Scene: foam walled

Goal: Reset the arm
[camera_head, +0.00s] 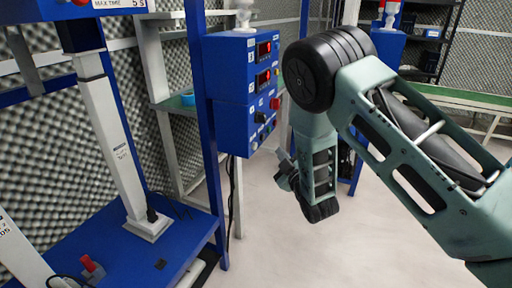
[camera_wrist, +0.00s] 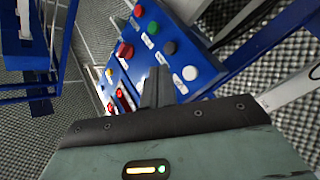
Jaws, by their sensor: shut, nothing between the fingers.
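My arm reaches in from the right in the head view, bent at its elbow, with its forearm hanging down. My gripper (camera_head: 284,172) is at the lower end of the arm, to the right of a blue control box. In the wrist view my gripper (camera_wrist: 157,75) shows two dark fingers close together, with nothing between them. I cannot tell the exact distance between the fingertips and the panel.
The blue control box (camera_head: 236,85) is fixed to a blue post (camera_head: 203,120) left of my arm. A blue bench (camera_head: 150,262) with a white column stands at the left. A shelf (camera_head: 180,103) stands behind. Pale floor (camera_head: 310,250) is clear below my gripper. Foam walls surround the place.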

